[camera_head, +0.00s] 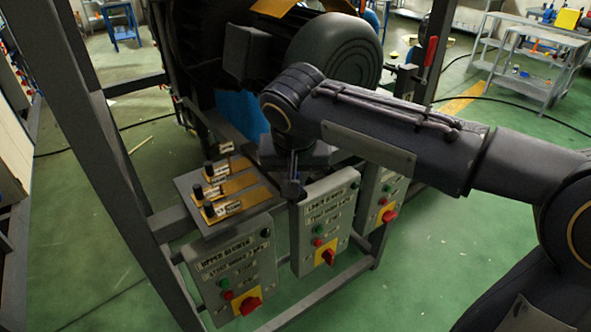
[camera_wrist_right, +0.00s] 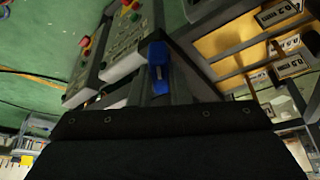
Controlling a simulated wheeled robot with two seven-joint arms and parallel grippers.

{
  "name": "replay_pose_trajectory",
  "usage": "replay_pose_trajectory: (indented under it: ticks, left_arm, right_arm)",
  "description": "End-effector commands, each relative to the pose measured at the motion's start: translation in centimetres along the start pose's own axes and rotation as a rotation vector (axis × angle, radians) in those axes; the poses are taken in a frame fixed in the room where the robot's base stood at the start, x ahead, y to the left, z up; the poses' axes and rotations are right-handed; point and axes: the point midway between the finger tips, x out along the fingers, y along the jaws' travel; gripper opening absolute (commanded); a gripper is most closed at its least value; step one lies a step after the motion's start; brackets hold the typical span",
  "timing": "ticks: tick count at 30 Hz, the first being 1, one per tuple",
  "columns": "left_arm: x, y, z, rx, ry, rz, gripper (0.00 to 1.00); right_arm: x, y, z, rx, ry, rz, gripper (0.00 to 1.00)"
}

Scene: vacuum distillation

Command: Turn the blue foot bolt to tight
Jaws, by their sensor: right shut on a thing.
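The blue foot bolt (camera_wrist_right: 158,62) shows in the right wrist view as a small blue piece just beyond the dark gripper body. My right gripper (camera_head: 291,186) is shut on it, pointing down beside the frame's edge in the head view. The arm and gripper hide the bolt in the head view, and its turn angle cannot be read. My left gripper is not in view.
A plate with several small black-knobbed, labelled parts (camera_head: 228,188) lies left of the gripper. Control boxes (camera_head: 325,222) with red switches hang just below. A large dark motor (camera_head: 335,50) stands behind the arm. Green floor is open at the lower right.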

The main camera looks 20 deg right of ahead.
Motion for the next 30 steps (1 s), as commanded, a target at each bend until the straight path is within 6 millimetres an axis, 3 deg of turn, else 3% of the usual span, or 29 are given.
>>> replay_pose_trajectory:
  ticks: [30]
  left_arm:
    - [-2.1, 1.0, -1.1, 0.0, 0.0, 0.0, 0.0]
  right_arm:
    - [-0.1, -0.5, -0.3, 0.81, 0.001, 0.333, 0.0]
